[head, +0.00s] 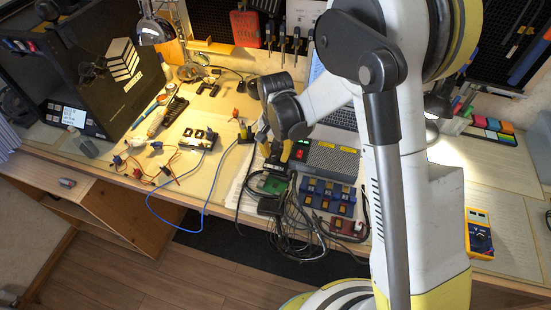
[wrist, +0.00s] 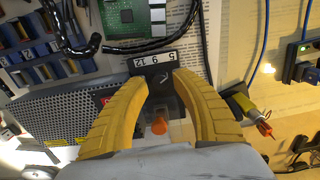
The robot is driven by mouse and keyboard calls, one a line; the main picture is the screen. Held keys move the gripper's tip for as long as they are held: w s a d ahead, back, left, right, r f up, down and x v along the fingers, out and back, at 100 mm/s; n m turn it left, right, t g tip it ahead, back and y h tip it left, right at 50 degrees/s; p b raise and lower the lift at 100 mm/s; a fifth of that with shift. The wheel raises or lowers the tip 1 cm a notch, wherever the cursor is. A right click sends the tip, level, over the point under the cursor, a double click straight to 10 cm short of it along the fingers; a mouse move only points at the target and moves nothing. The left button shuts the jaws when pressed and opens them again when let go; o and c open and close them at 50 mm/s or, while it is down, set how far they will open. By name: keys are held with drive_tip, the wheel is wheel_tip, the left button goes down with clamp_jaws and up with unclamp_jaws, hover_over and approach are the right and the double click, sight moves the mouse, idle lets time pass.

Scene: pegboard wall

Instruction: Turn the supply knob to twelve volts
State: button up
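The power supply (head: 330,160) is a dark grey vented box on the bench, with small red and green lights on its left end; its vented side shows in the wrist view (wrist: 62,115). A label strip reading 5, 9, 12 (wrist: 154,60) appears upside down there. A dark knob (wrist: 166,92) with a pale mark lies just below the strip. My gripper (wrist: 166,82) has its two yellow fingers apart, one on each side of the knob. I cannot tell whether they touch it. In the head view my arm hides most of the knob area.
A green circuit board (wrist: 130,22) and black cables (head: 285,225) lie close by. A blue module rack (head: 328,195) stands in front of the supply. A laptop (head: 335,105) is behind it. A blue wire (head: 182,225) hangs over the bench edge. A multimeter (head: 479,235) lies at right.

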drive_tip(key=shift+f, duration=0.7)
clamp_jaws()
drive_tip(key=n+b, duration=0.1)
drive_tip(key=n, duration=0.2)
drive_tip(key=shift+n, duration=2.1)
